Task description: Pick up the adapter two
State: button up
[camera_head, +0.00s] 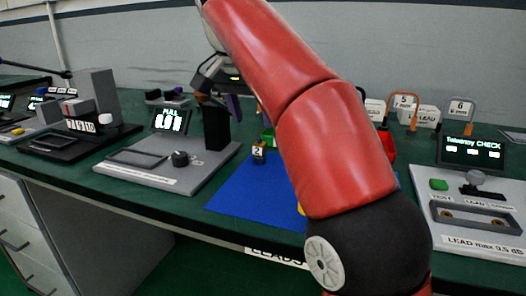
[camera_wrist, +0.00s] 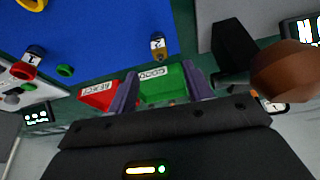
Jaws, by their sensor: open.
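Adapter two (camera_head: 259,152) is a small upright dark and gold piece with a white "2" label. It stands at the far left part of the blue mat (camera_head: 235,190). It also shows in the wrist view (camera_wrist: 158,45), ahead of the space between my fingers. My gripper (camera_head: 215,106) is above the bench, up and left of the adapter, partly covered by my red arm. In the wrist view my gripper (camera_wrist: 160,72) has its two purple fingers spread, with nothing held between them. My arm hides much of the mat in the head view.
In the wrist view, a green GOOD bin (camera_wrist: 162,84) and a red REJECT bin (camera_wrist: 97,96) lie beyond the mat. A piece labelled 1 (camera_wrist: 34,56) stands left. A black upright block (camera_head: 216,127) on the grey PULL device (camera_head: 150,172) is close to my gripper.

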aim_at(259, 144)
jog(key=b+x, duration=0.3)
jog(key=x, duration=0.7)
jog(key=shift+s, duration=0.15)
grip_shut()
